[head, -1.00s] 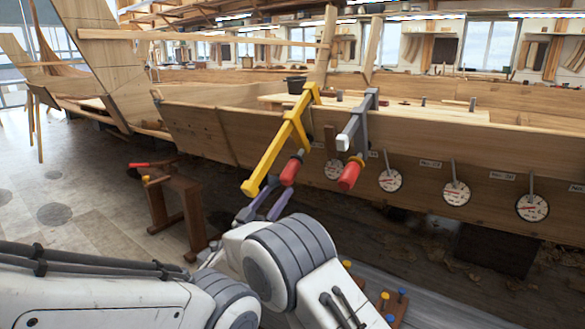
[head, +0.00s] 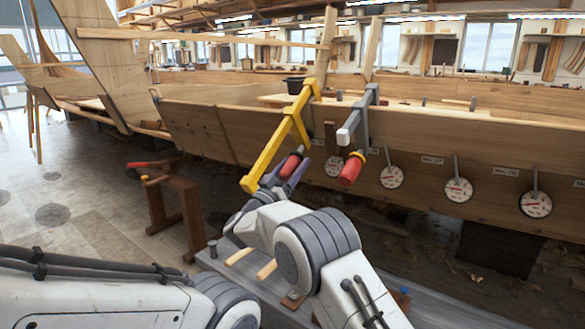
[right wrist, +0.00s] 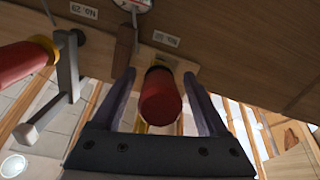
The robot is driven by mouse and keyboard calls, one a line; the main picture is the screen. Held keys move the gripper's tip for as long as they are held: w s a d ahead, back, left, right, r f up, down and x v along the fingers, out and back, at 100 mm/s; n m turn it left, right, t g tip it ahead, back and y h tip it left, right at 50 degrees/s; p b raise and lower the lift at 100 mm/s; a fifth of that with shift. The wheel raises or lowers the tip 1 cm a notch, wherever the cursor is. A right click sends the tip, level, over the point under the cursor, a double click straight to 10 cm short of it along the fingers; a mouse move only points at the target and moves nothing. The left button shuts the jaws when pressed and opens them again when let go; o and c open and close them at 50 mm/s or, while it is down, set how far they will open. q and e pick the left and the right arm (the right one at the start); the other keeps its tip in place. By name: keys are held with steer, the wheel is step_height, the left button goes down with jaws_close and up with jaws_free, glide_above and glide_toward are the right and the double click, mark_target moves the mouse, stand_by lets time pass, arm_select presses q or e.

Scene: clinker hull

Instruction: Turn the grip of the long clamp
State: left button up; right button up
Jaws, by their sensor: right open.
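The long clamp (head: 262,163) is yellow and hangs on the plank edge of the hull, its bar slanting down to the left. Its red grip (head: 290,166) sits beside the bar. My right gripper (head: 284,176) is open at that grip. In the right wrist view the red grip (right wrist: 160,100) stands between the two spread fingers, with a visible gap on each side. The fingers partly hide the grip in the head view. My left gripper is out of view.
A shorter grey clamp (head: 366,112) with its own red grip (head: 350,169) hangs close on the right. Several round dials (head: 391,177) line the hull plank. A small wooden stand (head: 178,212) is at the left. A grey bench (head: 225,262) lies below my arm.

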jaws_close()
steer(key=shift+m, duration=0.3)
